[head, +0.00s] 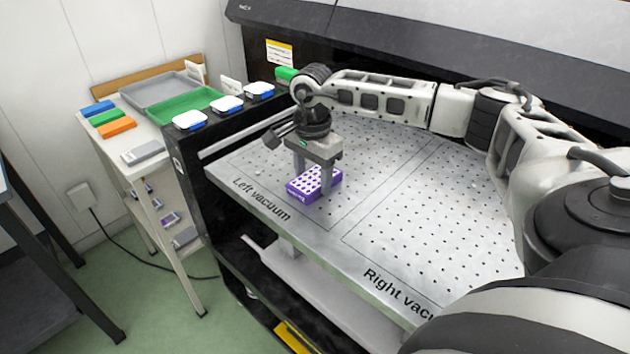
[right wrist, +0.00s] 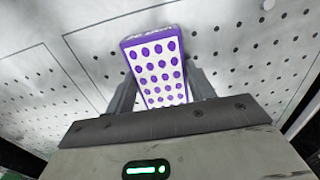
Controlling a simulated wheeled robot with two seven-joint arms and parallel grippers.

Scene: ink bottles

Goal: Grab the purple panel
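The purple panel (head: 304,189) is a flat purple block with a white face and rows of purple dots. It lies on the perforated metal bed (head: 405,215), in the area marked "Left vacuum". My right gripper (head: 312,183) points down over it, with one finger in front of the panel and the other behind. In the right wrist view, the panel (right wrist: 158,72) lies between the two fingers, whose tips are close to its sides. I cannot tell whether they touch it. My left gripper is not in view.
White-topped bottles (head: 190,120) stand on the machine's left ledge. A side table at left holds a grey tray (head: 160,90), a green tray (head: 185,112) and coloured blocks. The "Right vacuum" side of the bed is clear below my right arm. The printer body rises behind.

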